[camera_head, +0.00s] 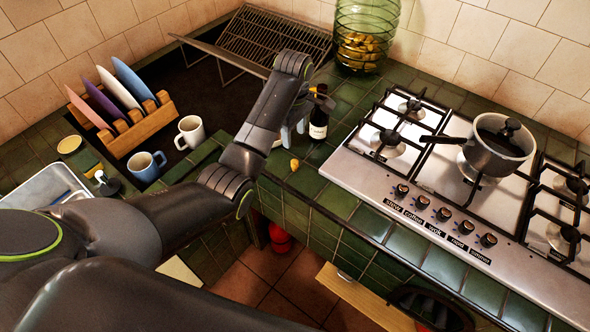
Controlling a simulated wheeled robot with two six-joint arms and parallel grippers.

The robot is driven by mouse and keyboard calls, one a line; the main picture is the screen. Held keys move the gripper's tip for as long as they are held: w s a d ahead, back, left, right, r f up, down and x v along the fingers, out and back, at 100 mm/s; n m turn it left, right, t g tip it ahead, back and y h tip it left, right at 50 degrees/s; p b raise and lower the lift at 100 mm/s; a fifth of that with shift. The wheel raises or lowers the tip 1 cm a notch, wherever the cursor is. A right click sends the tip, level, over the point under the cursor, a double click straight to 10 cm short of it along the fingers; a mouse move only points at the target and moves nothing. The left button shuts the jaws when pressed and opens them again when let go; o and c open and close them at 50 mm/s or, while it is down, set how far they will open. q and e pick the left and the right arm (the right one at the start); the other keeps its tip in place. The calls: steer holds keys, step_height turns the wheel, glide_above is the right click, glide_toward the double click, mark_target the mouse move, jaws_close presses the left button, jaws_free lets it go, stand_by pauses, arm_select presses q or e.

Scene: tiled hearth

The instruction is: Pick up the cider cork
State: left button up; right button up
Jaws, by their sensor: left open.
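A small yellow-tan piece (294,164), which looks like the cider cork, lies on the green tiled counter near its front edge. A dark bottle (319,124) with a pale label stands upright just behind it and to the right. My left gripper (292,140) hangs pointing down above and behind the cork, apart from it, beside the bottle. Its fingers are open and partly hidden by my own wrist. I cannot tell whether it touches anything behind the wrist. My right gripper is not in view.
A stove (430,170) with a lidded pot (497,145) fills the right. A green glass jar (364,35) stands at the back. Two mugs, a white one (191,132) and a blue one (146,166), and a wooden plate rack (136,130) are at left. A drawer (355,297) stands open below.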

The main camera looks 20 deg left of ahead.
mark_target(295, 162)
arm_select(q)
step_height(295, 162, down, 6)
steer(key=shift+s+p, duration=0.15)
steer(key=shift+p, duration=0.2)
steer(key=f, duration=0.2)
steer(key=f+p, duration=0.1)
steer(key=f, duration=0.1)
steer(key=shift+s+d, duration=0.3)
steer(key=shift+s, duration=0.1)
steer(key=shift+f, duration=0.65)
steer(key=shift+c, duration=0.3)
jaws_close()
